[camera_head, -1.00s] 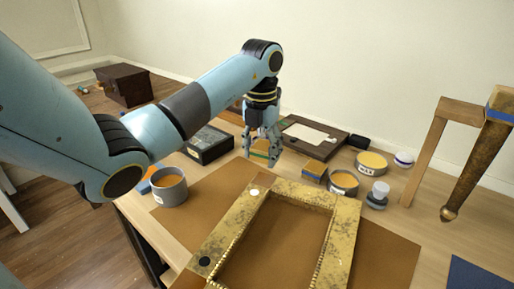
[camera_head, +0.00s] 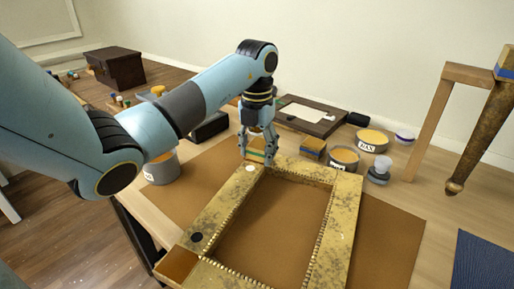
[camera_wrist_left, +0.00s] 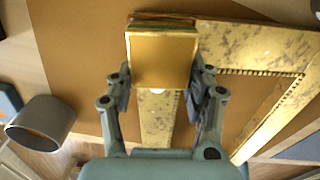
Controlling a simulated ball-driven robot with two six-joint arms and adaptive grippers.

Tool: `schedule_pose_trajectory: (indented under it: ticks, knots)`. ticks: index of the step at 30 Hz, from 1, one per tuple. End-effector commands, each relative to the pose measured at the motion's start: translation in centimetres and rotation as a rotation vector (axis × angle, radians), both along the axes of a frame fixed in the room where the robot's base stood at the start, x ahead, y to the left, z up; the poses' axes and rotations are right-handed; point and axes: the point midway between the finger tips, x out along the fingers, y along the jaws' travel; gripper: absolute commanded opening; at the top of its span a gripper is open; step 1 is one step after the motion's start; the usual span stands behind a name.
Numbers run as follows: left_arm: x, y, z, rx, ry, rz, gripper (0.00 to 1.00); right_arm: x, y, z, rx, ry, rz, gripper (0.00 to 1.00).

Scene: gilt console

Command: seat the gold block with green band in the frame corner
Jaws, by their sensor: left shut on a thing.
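The gilt frame (camera_head: 341,235) lies flat on a brown mat, with mottled gold bars and a beaded inner edge. My left gripper (camera_head: 258,160) points down at the frame's far left corner. It is shut on the gold block with green band (camera_head: 256,145). In the left wrist view the block (camera_wrist_left: 162,60) sits between both fingers, its flat gold face toward the camera and the green band along its far edge. It covers the corner area where the frame bars (camera_wrist_left: 250,45) meet. I cannot tell whether it touches the frame. My right gripper is out of view.
A gold block with a blue band (camera_head: 313,147) and several tins, one of them grey (camera_head: 162,168), stand around the mat (camera_head: 395,225). A dark board with paper (camera_head: 306,115) lies behind. The mat's right side is clear.

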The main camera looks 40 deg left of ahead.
Motion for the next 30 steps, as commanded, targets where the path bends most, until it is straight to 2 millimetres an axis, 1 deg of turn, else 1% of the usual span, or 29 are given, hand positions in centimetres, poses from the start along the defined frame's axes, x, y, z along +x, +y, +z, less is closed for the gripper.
schedule_pose_trajectory:
  ticks: [28, 29, 30]
  knots:
    - [-0.01, 0.0, -0.33, 0.0, 0.0, 0.0, 0.2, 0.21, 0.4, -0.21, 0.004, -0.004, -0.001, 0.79]
    - [-0.01, 0.0, -0.33, 0.0, 0.0, 0.0, 0.56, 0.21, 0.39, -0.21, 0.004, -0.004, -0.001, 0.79]
    - [-0.01, -0.01, -0.33, 0.0, 0.0, 0.0, 0.61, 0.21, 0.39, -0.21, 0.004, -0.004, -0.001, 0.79]
